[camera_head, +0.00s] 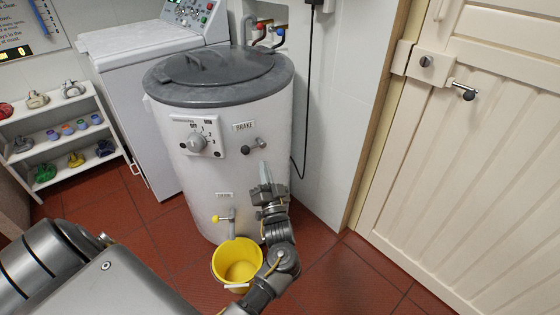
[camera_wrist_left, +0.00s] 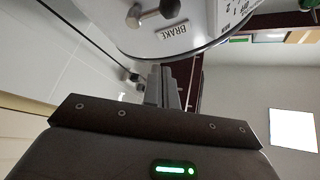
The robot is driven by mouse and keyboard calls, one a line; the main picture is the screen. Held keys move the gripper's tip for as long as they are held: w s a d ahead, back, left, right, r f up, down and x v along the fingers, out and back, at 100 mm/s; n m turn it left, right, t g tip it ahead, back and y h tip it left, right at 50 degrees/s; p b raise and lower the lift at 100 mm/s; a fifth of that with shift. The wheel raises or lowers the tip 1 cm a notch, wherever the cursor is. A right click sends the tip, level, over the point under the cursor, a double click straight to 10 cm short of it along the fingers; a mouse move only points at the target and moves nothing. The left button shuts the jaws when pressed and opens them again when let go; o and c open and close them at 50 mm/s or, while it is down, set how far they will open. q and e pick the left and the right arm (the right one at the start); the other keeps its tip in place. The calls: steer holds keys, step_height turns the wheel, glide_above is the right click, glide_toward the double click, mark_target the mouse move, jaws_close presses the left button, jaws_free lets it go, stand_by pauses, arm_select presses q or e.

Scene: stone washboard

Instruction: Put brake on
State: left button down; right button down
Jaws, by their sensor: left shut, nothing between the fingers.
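The brake lever (camera_head: 253,146) is a short dark handle with a round knob on the front of the white drum-shaped washer (camera_head: 180,150), just below the BRAKE label (camera_head: 243,127). My left gripper (camera_head: 264,167) is shut and empty, pointing up, just below and slightly right of the lever in the head view. In the left wrist view the lever (camera_wrist_left: 150,13) and the BRAKE label (camera_wrist_left: 175,31) show at the top, beyond the closed fingertips (camera_wrist_left: 163,72). The fingers look apart from the lever. My right gripper is not in view.
A yellow bucket (camera_head: 238,262) stands on the red floor below the tap. A cream door (camera_head: 480,140) is at right, with a black cord (camera_head: 306,90) on the wall.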

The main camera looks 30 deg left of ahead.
mark_target(253, 147)
arm_select(q)
steer(key=x, duration=1)
steer(key=f, duration=0.1)
steer(key=s+a+f, duration=0.1)
steer(key=f, duration=0.1)
steer(key=shift+s+a+f, duration=0.15)
steer(key=shift+s+a, duration=0.15)
steer(key=shift+s, duration=0.05)
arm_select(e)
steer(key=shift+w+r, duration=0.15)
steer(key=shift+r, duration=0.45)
arm_select(q)
steer(key=shift+d, duration=0.1)
